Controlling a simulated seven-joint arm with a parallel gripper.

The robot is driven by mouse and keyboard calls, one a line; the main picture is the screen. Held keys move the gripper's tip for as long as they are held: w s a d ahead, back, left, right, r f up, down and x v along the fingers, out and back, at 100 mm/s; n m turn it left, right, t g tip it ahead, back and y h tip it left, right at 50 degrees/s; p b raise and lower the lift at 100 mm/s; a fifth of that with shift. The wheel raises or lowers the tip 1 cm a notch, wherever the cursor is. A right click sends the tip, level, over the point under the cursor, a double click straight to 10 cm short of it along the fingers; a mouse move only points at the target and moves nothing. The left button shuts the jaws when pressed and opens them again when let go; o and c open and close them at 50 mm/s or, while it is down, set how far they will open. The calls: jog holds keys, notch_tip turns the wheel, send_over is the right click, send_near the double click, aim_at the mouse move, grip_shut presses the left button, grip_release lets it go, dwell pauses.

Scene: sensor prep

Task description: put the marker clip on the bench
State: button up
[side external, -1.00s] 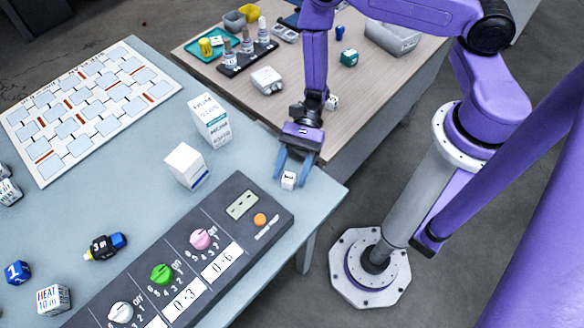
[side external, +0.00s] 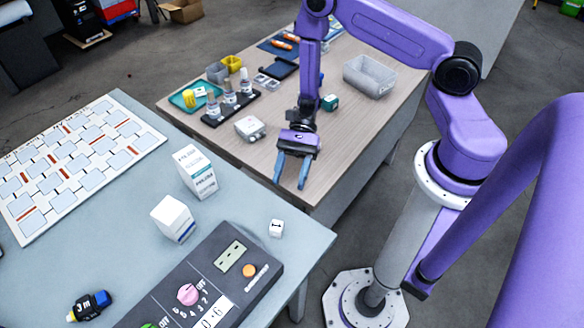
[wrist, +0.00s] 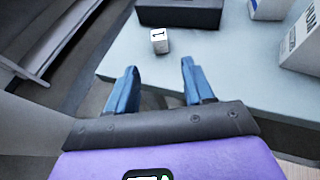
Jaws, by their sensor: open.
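The small white block marked 1 (side external: 276,228), which looks like the marker clip, rests on the blue-grey bench (side external: 255,205) near its right edge, beyond the end of the dark control panel. It also shows in the wrist view (wrist: 160,41), ahead of the fingers and apart from them. My gripper (side external: 290,183) has blue fingers, spread and empty, held above and behind the block in the side view. In the wrist view, my gripper (wrist: 160,66) has a clear gap between its fingertips.
The dark control panel (side external: 205,285) lies in front of the block. A white carton (side external: 173,218) and a taller carton (side external: 195,172) stand to its left. Behind is a wooden table (side external: 290,105) with a bottle rack (side external: 231,108), a white device (side external: 250,128) and a grey bin (side external: 369,76).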

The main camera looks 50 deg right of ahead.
jog(key=s+d+r+n+t+h, duration=0.2)
jog(key=s+r+n+h, duration=0.4)
jog(key=r+n, duration=0.5)
jog(key=s+d+r+n+t+h, duration=0.3)
jog(key=s+d+r+n+h, duration=0.2)
jog(key=s+r+n, duration=0.3)
notch_tip(320, 180, up, 3)
jog(key=n+h, duration=0.1)
jog(key=n, duration=0.6)
jog(key=shift+s+r, duration=0.15)
jog(key=shift+s, duration=0.15)
